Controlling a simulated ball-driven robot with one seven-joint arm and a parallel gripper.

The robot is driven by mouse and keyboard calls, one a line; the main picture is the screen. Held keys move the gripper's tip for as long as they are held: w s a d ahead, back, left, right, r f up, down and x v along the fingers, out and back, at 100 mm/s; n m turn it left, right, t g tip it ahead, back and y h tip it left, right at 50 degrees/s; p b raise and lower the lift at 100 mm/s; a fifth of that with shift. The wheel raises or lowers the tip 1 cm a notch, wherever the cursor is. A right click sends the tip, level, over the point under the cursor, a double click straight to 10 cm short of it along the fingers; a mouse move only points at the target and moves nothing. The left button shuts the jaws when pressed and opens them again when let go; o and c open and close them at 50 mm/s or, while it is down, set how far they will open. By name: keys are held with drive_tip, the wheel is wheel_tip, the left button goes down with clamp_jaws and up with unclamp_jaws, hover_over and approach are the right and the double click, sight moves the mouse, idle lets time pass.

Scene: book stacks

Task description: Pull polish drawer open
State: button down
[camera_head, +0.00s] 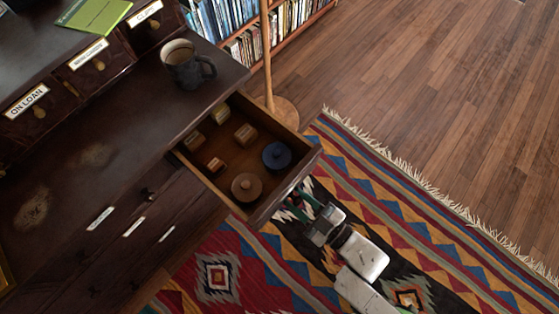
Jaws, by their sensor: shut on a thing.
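The drawer (287,190) is pulled out of the right side of the dark wooden desk (175,115). Its inside shows a dark blue lidded pot (277,155), a brown lidded pot (246,187) and several small wooden blocks (246,134). My gripper (302,207) is at the outer face of the drawer front, shut on the drawer's handle, which is mostly hidden by the fingers and the drawer front. Any label on this drawer cannot be read from here.
A dark mug (187,65) stands on the desk top near the drawer. Small labelled drawers (88,70) and a green booklet (93,14) are at upper left. A lamp stand (268,60) and bookshelf (270,32) are behind. A patterned rug (410,225) and open wooden floor (440,90) lie right.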

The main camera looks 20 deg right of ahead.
drive_tip(key=shift+r+v, duration=0.15)
drive_tip(key=shift+v, duration=0.85)
drive_tip(key=shift+r+v, duration=0.15)
drive_tip(key=shift+v, duration=0.85)
drive_tip(key=c, duration=1.1)
unclamp_jaws()
drive_tip(key=shift+s, duration=0.1)
drive_tip(key=o, duration=0.3)
drive_tip(key=shift+f, duration=0.2)
drive_tip(key=shift+s+d, duration=0.1)
drive_tip(key=v, duration=1)
drive_tip(key=shift+s+d, duration=0.2)
drive_tip(key=shift+s, duration=0.05)
